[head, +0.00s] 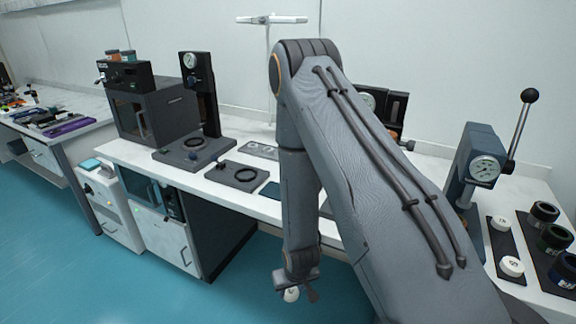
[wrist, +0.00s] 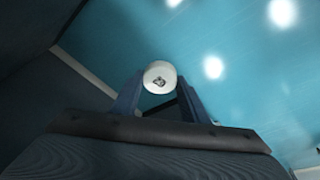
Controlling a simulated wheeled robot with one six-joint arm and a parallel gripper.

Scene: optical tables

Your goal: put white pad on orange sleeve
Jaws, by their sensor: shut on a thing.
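My gripper (head: 296,284) hangs low in front of the bench, over the blue floor. It is shut on a white pad (head: 291,295), a small round white piece. In the wrist view the white pad (wrist: 160,74) sits between the two fingertips (wrist: 158,90), with a small dark mark on its face. Two similar round white pieces, one farther back (head: 501,223) and one nearer (head: 512,266), lie on a dark strip at the right.
A lever press with a dial (head: 484,168) stands at the right, beside several dark ring-shaped pieces (head: 554,237). A dark oven (head: 157,110) and a gauge stand (head: 200,90) stand on the left of the bench (head: 237,198). Open floor (head: 225,290) lies in front.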

